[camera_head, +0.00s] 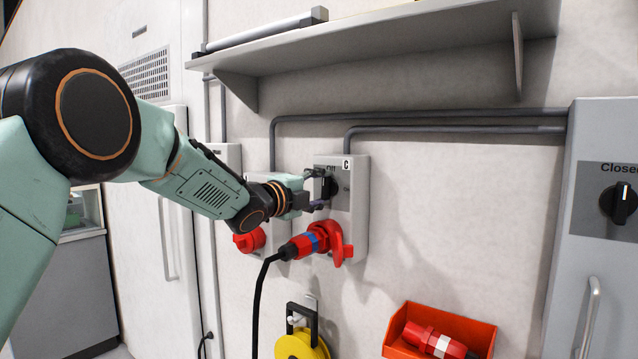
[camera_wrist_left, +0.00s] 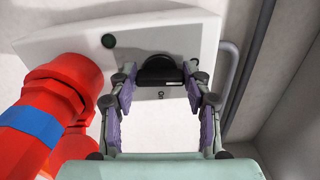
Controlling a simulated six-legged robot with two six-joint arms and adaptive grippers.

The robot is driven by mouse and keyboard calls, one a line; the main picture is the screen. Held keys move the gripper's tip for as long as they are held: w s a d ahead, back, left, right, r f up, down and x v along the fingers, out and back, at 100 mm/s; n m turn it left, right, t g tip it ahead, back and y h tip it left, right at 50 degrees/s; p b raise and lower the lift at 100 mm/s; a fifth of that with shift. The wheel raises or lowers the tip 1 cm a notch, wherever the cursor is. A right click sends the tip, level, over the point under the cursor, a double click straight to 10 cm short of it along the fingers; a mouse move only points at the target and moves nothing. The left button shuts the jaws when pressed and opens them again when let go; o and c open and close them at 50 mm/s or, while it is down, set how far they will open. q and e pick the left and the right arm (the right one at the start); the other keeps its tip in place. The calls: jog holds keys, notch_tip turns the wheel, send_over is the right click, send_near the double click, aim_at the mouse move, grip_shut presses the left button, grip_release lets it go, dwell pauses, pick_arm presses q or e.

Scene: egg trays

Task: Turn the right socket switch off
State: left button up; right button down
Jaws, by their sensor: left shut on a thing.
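The right socket box (camera_head: 361,210) is a grey wall box marked "C". Its black rotary switch (camera_head: 330,187) is on the upper front, partly hidden by my gripper. In the left wrist view the black switch (camera_wrist_left: 160,70) sits between my fingertips. My left gripper (camera_head: 318,190) reaches in from the left and is shut on the switch; its purple-padded fingers (camera_wrist_left: 160,85) lie on either side of it. The switch's pointer direction is hidden. A red plug with a blue band (camera_head: 316,240) is in the socket below. My right gripper is not in view.
A second socket box with a red cover (camera_head: 250,240) is to the left. A shelf (camera_head: 390,40) overhangs above. A red bin (camera_head: 440,330) with a red-and-white connector and a yellow reel (camera_head: 300,346) are below. A cabinet with a "Closed" knob (camera_head: 618,203) stands right.

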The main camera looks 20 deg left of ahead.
pick_arm(q)
jog(key=shift+r+n, duration=0.15)
jog(key=shift+n, duration=0.35)
jog(key=o, duration=1.2)
jog(key=shift+w, duration=0.1)
jog(key=shift+c, duration=0.2)
jog(key=v, duration=1.2)
